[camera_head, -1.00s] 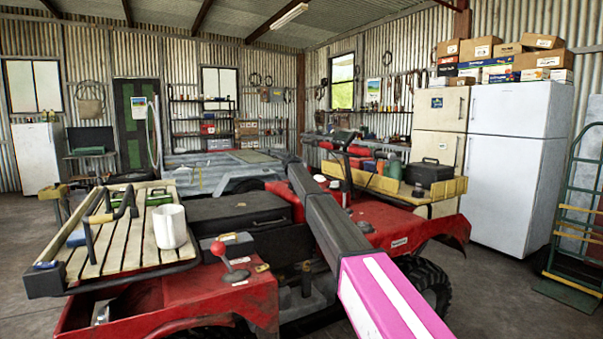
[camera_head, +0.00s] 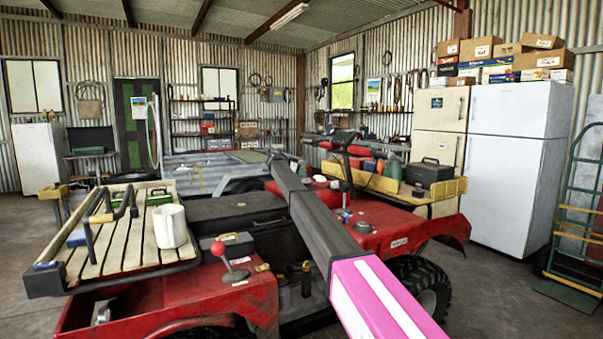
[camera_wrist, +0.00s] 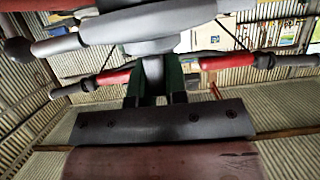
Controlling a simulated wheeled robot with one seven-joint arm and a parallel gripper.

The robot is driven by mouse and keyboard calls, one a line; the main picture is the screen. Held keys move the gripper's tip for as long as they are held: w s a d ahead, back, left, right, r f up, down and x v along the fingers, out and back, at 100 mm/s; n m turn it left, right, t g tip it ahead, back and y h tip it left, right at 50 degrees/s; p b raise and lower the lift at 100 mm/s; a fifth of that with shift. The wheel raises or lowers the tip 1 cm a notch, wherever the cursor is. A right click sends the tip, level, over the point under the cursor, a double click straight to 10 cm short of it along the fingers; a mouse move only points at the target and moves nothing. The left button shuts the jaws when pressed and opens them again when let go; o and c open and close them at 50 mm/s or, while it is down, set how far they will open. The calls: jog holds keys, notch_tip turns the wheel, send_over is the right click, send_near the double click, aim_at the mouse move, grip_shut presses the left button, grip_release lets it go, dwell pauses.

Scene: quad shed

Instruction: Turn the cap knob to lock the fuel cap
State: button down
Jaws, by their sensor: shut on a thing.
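The red quad bike (camera_head: 395,225) stands in front of me. A dark round cap (camera_head: 364,227) sits on its red body, just right of my arm; I cannot tell whether it is the fuel cap. My gripper is hidden behind my arm in the head view. In the wrist view, the dark green fingers of my gripper (camera_wrist: 154,85) are shut on a grey post (camera_wrist: 153,72), below a broad grey part (camera_wrist: 150,25). I cannot tell whether this post belongs to the cap knob. Red handlebar grips (camera_wrist: 225,62) show on both sides behind the fingers.
A slatted rack (camera_head: 115,245) with a white mug (camera_head: 171,226) is at left. A red-knobbed lever (camera_head: 218,248) stands near it. A yellow-sided tray (camera_head: 440,190) carries a black case (camera_head: 428,172). White fridges (camera_head: 510,165) stand at right. Grey floor is open at far left.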

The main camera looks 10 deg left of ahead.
jog(key=shift+g, duration=0.3)
jog(key=c, duration=1.1)
grip_release()
jog(key=shift+c, duration=0.2)
jog(key=v, duration=1)
jog(key=shift+s+a, duration=0.25)
jog(key=shift+a, duration=0.05)
